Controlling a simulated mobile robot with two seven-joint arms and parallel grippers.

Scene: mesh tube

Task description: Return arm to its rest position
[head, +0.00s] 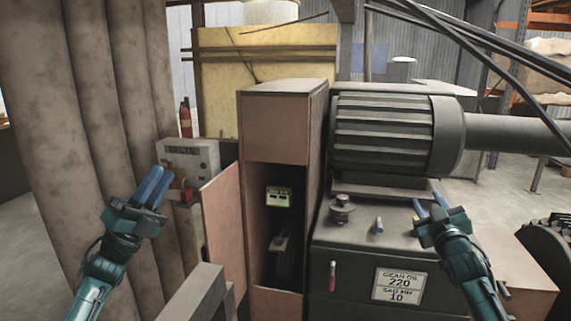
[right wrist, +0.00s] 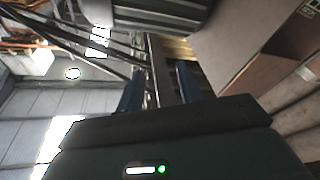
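My left gripper (head: 157,178) has blue fingers. It is raised at the left, in front of a grey control box and brown columns. Its two fingers lie nearly in line with the view, so the gap between them cannot be judged. My right gripper (head: 427,202) is at the right, in front of the dark machine housing. Its fingers stand apart with nothing between them, and the right wrist view (right wrist: 158,88) also shows a clear gap. No object shows in either gripper.
A tall brown cabinet (head: 275,125) stands in the middle, its door (head: 223,225) open to the left. A large ribbed motor (head: 385,135) sits on the dark housing (head: 350,255) with a gear oil label. The grey control box (head: 188,158) is close behind my left gripper.

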